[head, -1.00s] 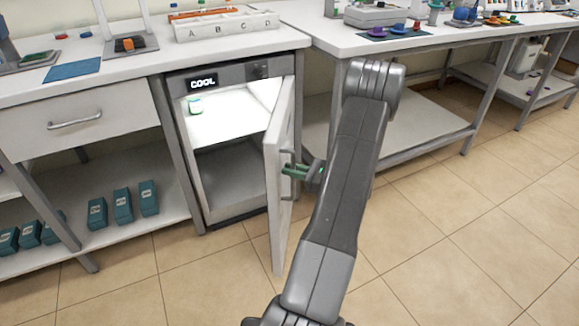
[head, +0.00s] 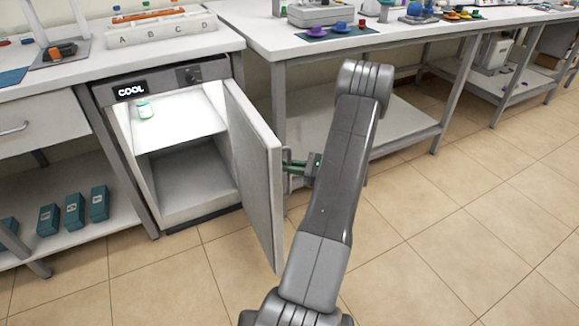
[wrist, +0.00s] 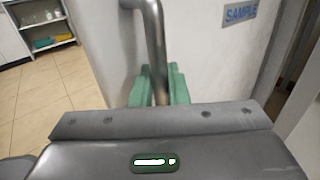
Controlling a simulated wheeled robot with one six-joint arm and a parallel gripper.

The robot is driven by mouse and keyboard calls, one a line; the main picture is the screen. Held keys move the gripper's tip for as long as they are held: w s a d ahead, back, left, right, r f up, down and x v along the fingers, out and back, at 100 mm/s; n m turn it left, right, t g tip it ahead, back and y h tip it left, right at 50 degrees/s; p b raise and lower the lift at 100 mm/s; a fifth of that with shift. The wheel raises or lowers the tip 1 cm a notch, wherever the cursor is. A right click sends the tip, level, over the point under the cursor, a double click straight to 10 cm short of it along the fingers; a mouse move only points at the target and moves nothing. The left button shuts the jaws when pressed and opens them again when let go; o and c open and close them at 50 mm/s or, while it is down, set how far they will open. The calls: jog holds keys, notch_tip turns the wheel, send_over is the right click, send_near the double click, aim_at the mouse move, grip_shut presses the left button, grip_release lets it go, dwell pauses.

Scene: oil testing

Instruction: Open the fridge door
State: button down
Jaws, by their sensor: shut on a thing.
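The fridge (head: 185,199) with the "COOL" display stands under the counter at the left in the head view. Its door (head: 252,165) is swung well out from the body, so the lit inside shows, with a small jar (head: 145,109) on the upper shelf. My gripper (head: 291,166) is at the outer face of the door. In the wrist view its green fingers (wrist: 160,88) are shut around the metal bar handle (wrist: 155,45). The door's outer face (wrist: 205,50) carries a "SAMPLE" label (wrist: 240,12).
A drawer (head: 35,125) and a low shelf with blue-green boxes (head: 74,211) are left of the fridge. A white workbench (head: 330,43) stands to the right. The tiled floor (head: 440,240) in front is clear.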

jog(key=shift+d, duration=0.15)
jog(key=c, duration=1.5)
grip_release()
jog(key=s+d+p, duration=0.1)
jog(key=s+d, duration=0.1)
jog(key=d, duration=1.1)
jog(key=shift+d+p, duration=0.35)
jog(key=shift+a, duration=0.1)
